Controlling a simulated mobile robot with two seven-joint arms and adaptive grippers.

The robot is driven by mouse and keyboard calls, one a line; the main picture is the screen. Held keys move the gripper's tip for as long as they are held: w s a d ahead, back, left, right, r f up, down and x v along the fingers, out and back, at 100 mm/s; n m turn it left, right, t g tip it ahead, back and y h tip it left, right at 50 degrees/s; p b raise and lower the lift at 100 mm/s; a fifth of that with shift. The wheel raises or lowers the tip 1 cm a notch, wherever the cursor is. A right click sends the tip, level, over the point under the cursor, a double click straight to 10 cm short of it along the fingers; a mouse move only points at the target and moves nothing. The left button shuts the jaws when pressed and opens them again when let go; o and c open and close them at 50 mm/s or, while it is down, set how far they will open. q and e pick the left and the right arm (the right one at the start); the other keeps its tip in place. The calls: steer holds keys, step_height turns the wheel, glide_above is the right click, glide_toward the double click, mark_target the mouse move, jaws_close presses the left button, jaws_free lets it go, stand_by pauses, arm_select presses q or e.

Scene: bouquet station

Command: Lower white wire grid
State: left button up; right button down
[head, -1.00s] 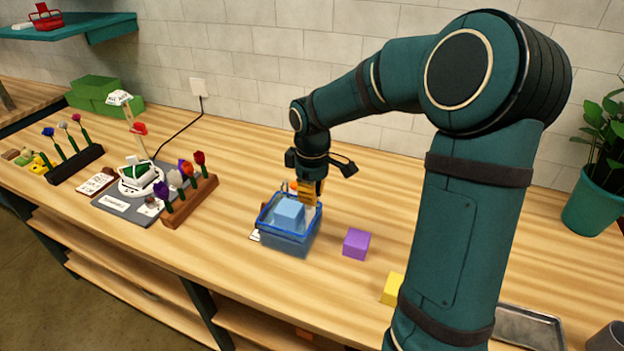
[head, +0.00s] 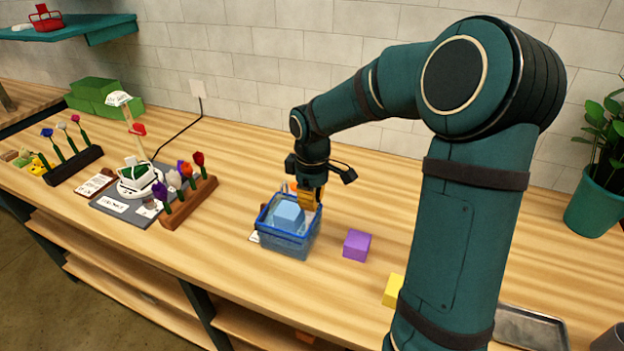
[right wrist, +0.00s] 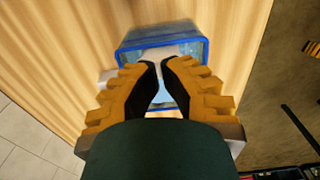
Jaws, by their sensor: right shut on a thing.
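My right gripper (head: 310,197), with yellow-orange ridged fingers, points down at the far rim of a blue basket (head: 289,246). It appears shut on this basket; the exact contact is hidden. A light blue cube (head: 289,216) lies in the basket. In the right wrist view the fingers (right wrist: 162,64) are close together over the blue basket (right wrist: 128,38), with something pale under them. I cannot tell whether the basket's bottom touches the table. I cannot make out a separate white wire grid. My left gripper is not in view.
A purple cube (head: 356,246) and a yellow cube (head: 393,290) lie right of the basket. A wooden rack with flowers (head: 190,203) and a white device (head: 140,181) stand to the left. A metal tray (head: 530,330) and a potted plant (head: 600,197) are at the right.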

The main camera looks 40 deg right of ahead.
steer(key=shift+r+p, duration=2.2)
steer(key=shift+r, duration=0.3)
